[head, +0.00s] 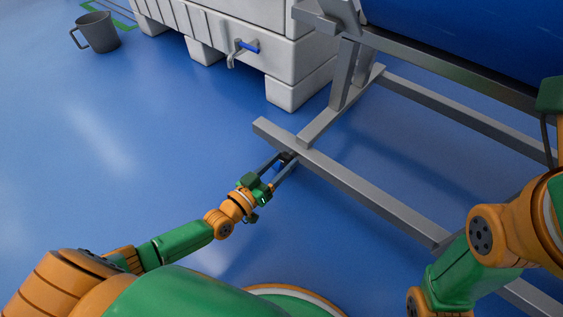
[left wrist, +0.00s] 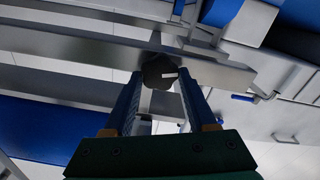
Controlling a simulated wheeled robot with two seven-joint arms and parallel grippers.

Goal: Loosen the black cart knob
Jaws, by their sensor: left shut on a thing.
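The black cart knob (left wrist: 158,72) sits at the steel frame bar and shows in the left wrist view as a dark lobed knob with a white mark on its right side. In the head view only a dark bit of the knob (head: 287,157) shows near the bar's left end. My left gripper (head: 282,160) reaches to the bar, with one finger on each side of the knob, shut on it. The left gripper's fingers (left wrist: 162,78) also show in the left wrist view. My right arm is at the right edge of the head view; its gripper cannot be made out.
The grey cart frame (head: 370,199) carries a large blue tub (head: 470,35) at the upper right. A white container (head: 235,45) with a blue-handled tap (head: 246,47) stands behind. A grey jug (head: 97,33) stands at the upper left. The blue floor on the left is clear.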

